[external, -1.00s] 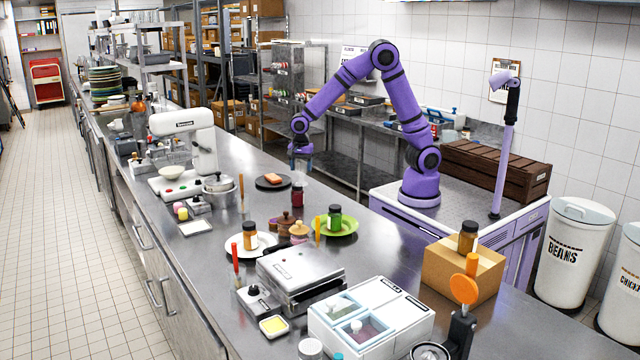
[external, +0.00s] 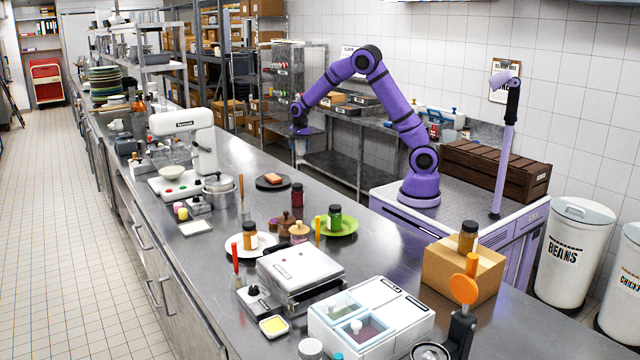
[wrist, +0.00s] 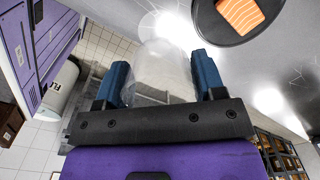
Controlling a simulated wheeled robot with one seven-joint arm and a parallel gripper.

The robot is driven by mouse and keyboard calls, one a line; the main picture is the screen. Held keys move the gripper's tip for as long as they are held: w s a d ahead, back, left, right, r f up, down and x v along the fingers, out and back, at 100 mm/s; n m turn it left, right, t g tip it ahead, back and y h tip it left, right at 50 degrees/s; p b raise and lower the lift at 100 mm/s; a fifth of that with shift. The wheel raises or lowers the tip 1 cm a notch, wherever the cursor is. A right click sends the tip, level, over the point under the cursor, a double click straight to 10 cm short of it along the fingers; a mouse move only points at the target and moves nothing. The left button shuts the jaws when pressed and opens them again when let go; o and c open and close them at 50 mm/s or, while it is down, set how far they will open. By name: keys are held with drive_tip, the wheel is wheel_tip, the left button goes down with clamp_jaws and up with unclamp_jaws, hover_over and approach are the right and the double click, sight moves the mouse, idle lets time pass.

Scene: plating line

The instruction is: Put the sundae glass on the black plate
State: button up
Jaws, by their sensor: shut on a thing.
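The sundae glass (wrist: 160,70) is clear and see-through. In the wrist view it stands between the two blue fingers of my gripper (wrist: 158,85), which is shut on it. In the external view my gripper (external: 299,150) is raised near the counter's far edge; the glass is too faint to make out there. The black plate (external: 262,184) lies flat on the counter, left of and below my gripper in that view, with an orange salmon piece (external: 274,178) on it. The plate also shows at the top right of the wrist view (wrist: 240,41), apart from the glass.
A green plate (external: 349,228) and a white plate (external: 232,248) carry jars. A white mixer (external: 190,140) and a pot (external: 218,190) stand left. The counter behind the black plate is clear.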

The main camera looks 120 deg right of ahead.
sight(302, 153)
drive_tip(key=f, duration=0.1)
drive_tip(key=s+d+f, duration=0.1)
drive_tip(key=f, duration=0.1)
drive_tip(key=s+d+f, duration=0.1)
drive_tip(key=shift+s+d+f, duration=0.2)
drive_tip(key=shift+s+f, duration=0.05)
drive_tip(key=shift+f, duration=0.15)
drive_tip(key=shift+w+d+f, duration=0.85)
drive_tip(key=shift+w+d, duration=0.85)
drive_tip(key=shift+d, duration=0.3)
drive_tip(key=shift+w+d+f, duration=0.9)
drive_tip(key=shift+w+d, duration=0.85)
drive_tip(key=shift+d, duration=0.25)
drive_tip(key=shift+w+d+f, duration=0.85)
drive_tip(key=shift+w+d, duration=0.85)
drive_tip(key=shift+d, duration=0.3)
drive_tip(key=shift+f, duration=0.1)
drive_tip(key=o, duration=1.4)
